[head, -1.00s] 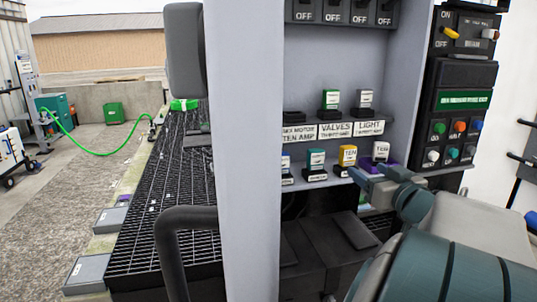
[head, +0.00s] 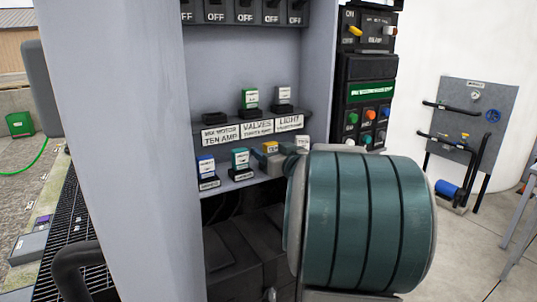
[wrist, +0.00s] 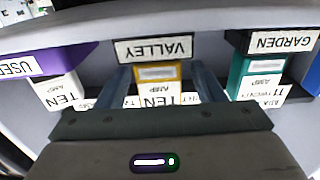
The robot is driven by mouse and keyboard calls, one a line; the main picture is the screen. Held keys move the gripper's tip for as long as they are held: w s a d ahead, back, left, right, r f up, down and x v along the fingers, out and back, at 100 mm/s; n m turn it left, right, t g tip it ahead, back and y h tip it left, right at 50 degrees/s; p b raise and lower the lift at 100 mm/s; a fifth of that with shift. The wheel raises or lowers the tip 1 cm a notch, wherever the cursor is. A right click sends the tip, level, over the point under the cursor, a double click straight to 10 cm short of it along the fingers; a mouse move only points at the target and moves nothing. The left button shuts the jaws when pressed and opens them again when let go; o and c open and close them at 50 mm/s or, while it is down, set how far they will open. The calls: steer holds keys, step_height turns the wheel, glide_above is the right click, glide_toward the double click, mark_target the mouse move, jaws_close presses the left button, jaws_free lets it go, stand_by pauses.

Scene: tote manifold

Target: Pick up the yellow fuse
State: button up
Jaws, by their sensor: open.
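The yellow fuse (head: 270,147) stands on the lower shelf of the panel, between a teal fuse (head: 240,160) and a white fuse (head: 302,141). In the wrist view the yellow fuse (wrist: 157,73) shows between the two fingers of my gripper (wrist: 163,84), with a white TEN label on it. My gripper is open, one finger on each side of the fuse; I cannot tell whether they touch it. In the head view my gripper (head: 268,161) is at the yellow fuse and covers its lower part, and my arm hides what lies to the right.
A blue fuse (head: 206,168) stands left of the teal one. A button panel (head: 365,115) is at right.

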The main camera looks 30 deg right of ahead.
mark_target(271, 143)
steer(key=shift+c, duration=0.3)
steer(key=c, duration=1)
steer(key=shift+r, duration=0.1)
steer(key=shift+r, duration=0.65)
step_height(271, 143, up, 3)
steer(key=shift+r, duration=0.1)
steer(key=s+d+r, duration=0.6)
steer(key=s+d, duration=0.2)
steer(key=shift+s+r+p, duration=0.2)
steer(key=shift+s+p, duration=0.1)
steer(key=shift+p, duration=0.1)
